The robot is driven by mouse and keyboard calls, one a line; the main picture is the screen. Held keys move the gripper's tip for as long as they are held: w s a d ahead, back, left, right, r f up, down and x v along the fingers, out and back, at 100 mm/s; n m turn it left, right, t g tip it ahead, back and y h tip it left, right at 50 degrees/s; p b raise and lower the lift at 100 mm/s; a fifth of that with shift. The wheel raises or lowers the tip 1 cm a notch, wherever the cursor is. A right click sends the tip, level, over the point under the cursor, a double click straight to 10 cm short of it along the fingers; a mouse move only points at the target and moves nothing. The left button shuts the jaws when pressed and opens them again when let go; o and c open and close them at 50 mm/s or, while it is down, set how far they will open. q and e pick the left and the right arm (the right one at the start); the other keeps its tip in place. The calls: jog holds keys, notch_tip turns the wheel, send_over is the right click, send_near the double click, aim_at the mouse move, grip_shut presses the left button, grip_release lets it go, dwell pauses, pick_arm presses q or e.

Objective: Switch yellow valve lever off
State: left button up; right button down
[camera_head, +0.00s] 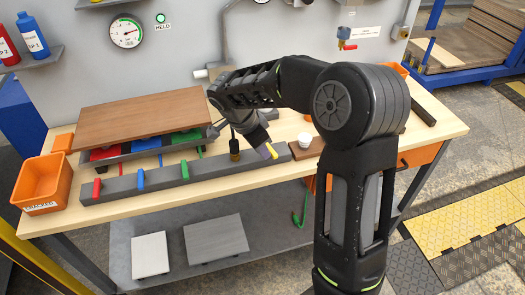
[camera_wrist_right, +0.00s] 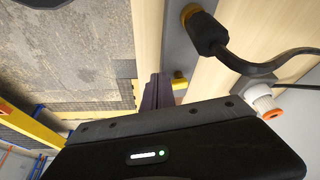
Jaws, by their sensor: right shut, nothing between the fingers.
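The gripper partly hides the lever. My left gripper is not in view.
A white fitting (camera_head: 304,140) is to the right.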

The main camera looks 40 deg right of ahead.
aim_at(274, 153)
jog(key=shift+s+d+f+n+t+b, duration=0.1)
jog(key=shift+d+n+t+b, duration=0.1)
jog(key=shift+n+b, duration=0.3)
jog(key=shift+s+d+f+n+t+b, duration=0.1)
jog(key=shift+n+t+b, duration=0.1)
jog(key=shift+b, duration=0.45)
jog(key=n+b, duration=0.1)
jog(key=d+n+t+b, duration=0.1)
jog(key=n+b, duration=0.1)
jog(key=shift+s+b, duration=0.3)
jog(key=shift+s, duration=0.1)
jog(key=n, duration=0.1)
jog(key=d+n+t+b, duration=0.1)
jog(key=n, duration=0.1)
jog(key=shift+s+y, duration=0.15)
jog(key=shift+y, duration=0.25)
jog(key=n, duration=0.1)
jog(key=d+n+t+b, duration=0.1)
jog(key=n, duration=0.1)
jog(key=shift+d+r+n+y+b, duration=0.1)
jog(key=shift+d+n+y+b, duration=0.1)
jog(key=shift+n+y+b, duration=0.15)
jog(key=shift+d, duration=0.15)
jog(key=shift+r, duration=0.1)
